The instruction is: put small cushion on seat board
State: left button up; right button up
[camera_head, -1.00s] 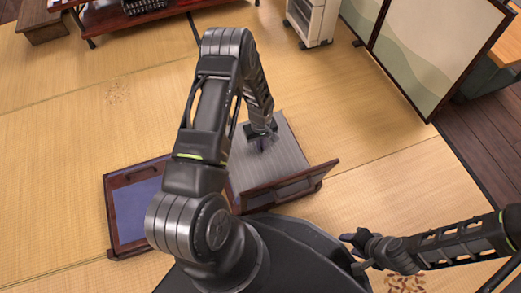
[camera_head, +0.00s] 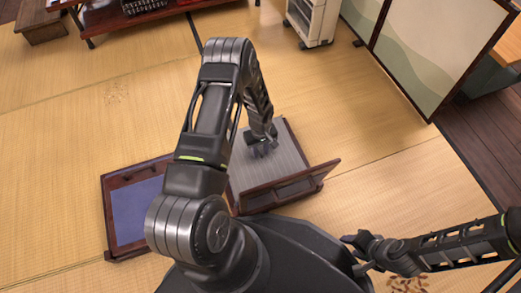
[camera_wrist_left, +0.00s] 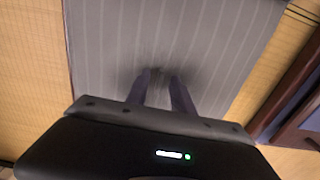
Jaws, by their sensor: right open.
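A grey striped cushion (camera_head: 289,153) lies flat in the dark wood seat frame of a low floor chair, which I take as the seat board; its rim (camera_head: 306,143) shows on the right. I cannot tell whether this is the small cushion. It fills most of the left wrist view (camera_wrist_left: 200,30). My left gripper (camera_head: 263,153) points down over it, its fingertips low at the surface; contact is unclear. In the left wrist view its two fingers (camera_wrist_left: 160,76) stand apart, with nothing clearly between them. My right gripper (camera_head: 352,250) is open, at the lower right, apart from the chair.
The chair's wooden backrest (camera_head: 285,188) rises on the near side. A second low chair with a blue seat (camera_head: 137,208) and wooden rim stands left. A white cabinet (camera_head: 312,20) and a folding screen (camera_head: 425,55) stand behind and right. Tatami around is mostly clear.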

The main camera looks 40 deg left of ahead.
aim_at(260, 152)
pick_arm(q)
jog(key=shift+r, duration=0.1)
jog(key=shift+r, duration=0.2)
notch_tip(260, 152, up, 12)
jog(key=p, duration=0.5)
jog(key=shift+p, duration=0.3)
